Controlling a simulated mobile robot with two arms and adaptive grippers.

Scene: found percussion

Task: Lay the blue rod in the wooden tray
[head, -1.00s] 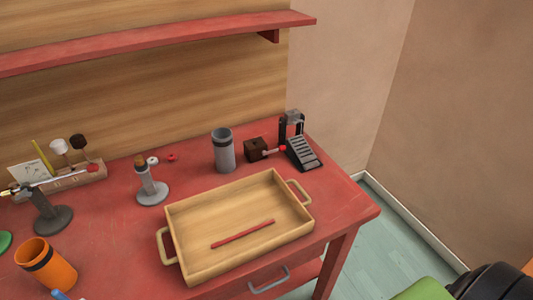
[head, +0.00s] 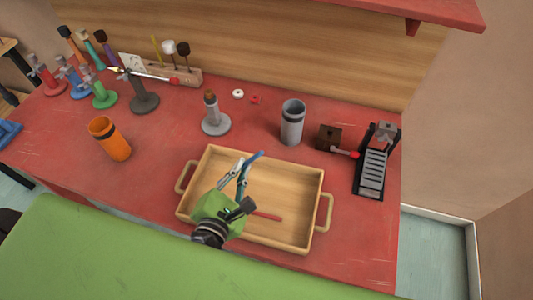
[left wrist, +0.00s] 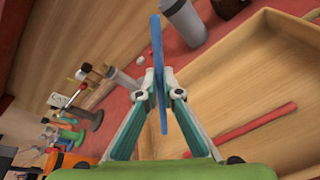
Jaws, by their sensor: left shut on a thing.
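My left gripper (head: 240,172), green with grey fingers, is shut on the blue rod (head: 254,159) and holds it above the left part of the wooden tray (head: 302,247). In the left wrist view the blue rod (left wrist: 157,45) stands between the fingertips (left wrist: 158,84), crossing them at a steep angle. The tray (left wrist: 225,47) shows to the right there. A red rod (head: 266,216) lies on the tray floor, partly hidden by my gripper; it also shows in the left wrist view (left wrist: 255,124). My right gripper is not in view.
Several coloured stands fill the table's far left.

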